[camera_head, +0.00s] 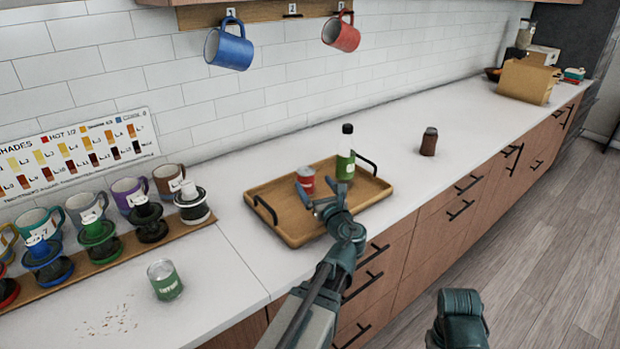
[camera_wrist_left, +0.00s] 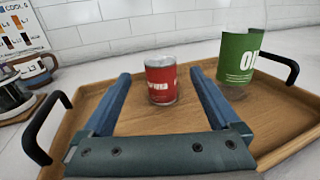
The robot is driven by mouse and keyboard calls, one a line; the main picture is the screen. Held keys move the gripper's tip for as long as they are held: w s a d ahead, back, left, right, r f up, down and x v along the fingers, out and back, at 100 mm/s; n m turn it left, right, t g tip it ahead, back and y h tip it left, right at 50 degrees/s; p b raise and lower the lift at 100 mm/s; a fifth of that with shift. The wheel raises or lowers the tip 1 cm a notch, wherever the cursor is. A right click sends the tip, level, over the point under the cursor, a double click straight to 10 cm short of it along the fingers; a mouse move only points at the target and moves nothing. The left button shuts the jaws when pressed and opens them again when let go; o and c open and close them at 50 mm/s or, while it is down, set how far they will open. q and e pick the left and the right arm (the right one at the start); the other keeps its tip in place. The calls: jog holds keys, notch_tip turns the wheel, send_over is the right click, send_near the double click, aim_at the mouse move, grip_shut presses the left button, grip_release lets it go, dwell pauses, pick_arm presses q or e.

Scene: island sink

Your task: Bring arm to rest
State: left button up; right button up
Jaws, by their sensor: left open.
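My left gripper (camera_head: 319,202) is open over the wooden tray (camera_head: 290,228) on the counter. A green bottle with a dark cap (camera_head: 345,165) stands on the tray to the right of the can. My right arm (camera_head: 460,318) shows at the bottom right; its fingers are not visible.
Mugs and drippers line a wooden board (camera_head: 130,255). A brown jar (camera_head: 429,142) stands right of the tray. Blue (camera_head: 229,46) and red (camera_head: 341,33) mugs hang above. Counter between jar and cardboard box (camera_head: 527,82) is clear.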

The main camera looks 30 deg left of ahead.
pick_arm(q)
jog(key=shift+s+d, duration=0.35)
jog(key=shift+d, duration=0.1)
